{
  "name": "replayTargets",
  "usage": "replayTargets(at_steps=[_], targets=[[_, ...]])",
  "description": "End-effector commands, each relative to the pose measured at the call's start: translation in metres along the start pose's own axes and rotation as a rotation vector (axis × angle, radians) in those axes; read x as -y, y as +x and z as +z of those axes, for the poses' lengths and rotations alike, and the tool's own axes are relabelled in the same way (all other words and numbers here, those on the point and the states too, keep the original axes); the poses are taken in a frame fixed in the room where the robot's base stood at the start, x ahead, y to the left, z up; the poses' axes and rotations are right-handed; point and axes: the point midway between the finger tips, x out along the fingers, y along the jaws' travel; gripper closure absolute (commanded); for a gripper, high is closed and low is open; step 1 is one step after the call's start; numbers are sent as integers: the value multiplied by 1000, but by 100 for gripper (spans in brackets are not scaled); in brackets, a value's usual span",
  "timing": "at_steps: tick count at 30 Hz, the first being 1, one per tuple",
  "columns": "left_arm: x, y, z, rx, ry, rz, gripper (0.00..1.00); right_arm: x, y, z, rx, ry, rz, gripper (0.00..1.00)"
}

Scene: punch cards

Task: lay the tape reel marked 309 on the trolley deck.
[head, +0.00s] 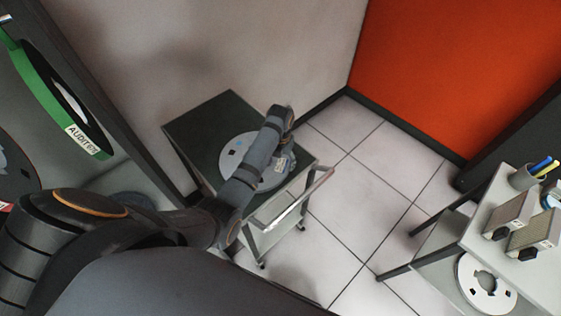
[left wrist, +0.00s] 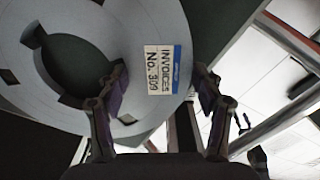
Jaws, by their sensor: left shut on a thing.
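The tape reel (left wrist: 110,25) is a pale grey disc with a dark hub hole and a label reading "INVOICES No. 309". In the head view the reel (head: 232,152) is over the dark green trolley deck (head: 205,115), partly hidden by my left arm. My left gripper (left wrist: 159,76) is shut on the reel's rim, with one finger on each side of the label. In the head view my arm mostly hides this gripper. I cannot tell whether the reel touches the deck. My right gripper is not in view.
The trolley has a metal push handle (head: 300,200) at its right. A green-rimmed reel marked AUDIT (head: 50,85) is at the left. A grey table (head: 535,275) at the right holds boxes and a pen cup (head: 523,178); another pale reel (head: 465,280) is below. Tiled floor between is clear.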

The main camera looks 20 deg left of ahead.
Motion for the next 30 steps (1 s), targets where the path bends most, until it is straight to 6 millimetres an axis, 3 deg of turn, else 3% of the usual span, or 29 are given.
replayTargets(at_steps=[14, 15, 20, 28, 30], targets=[[0, 9, 1, 2, 0, 1, 90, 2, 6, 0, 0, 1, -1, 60], [0, 9, 1, 3, 0, 1, 29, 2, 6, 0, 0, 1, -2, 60], [0, 9, 1, 2, 0, 1, 7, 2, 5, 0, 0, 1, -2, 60], [0, 10, 0, 0, 0, 0, 7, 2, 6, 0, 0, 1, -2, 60], [0, 11, -1, -3, 0, -1, 16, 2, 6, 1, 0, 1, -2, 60]])
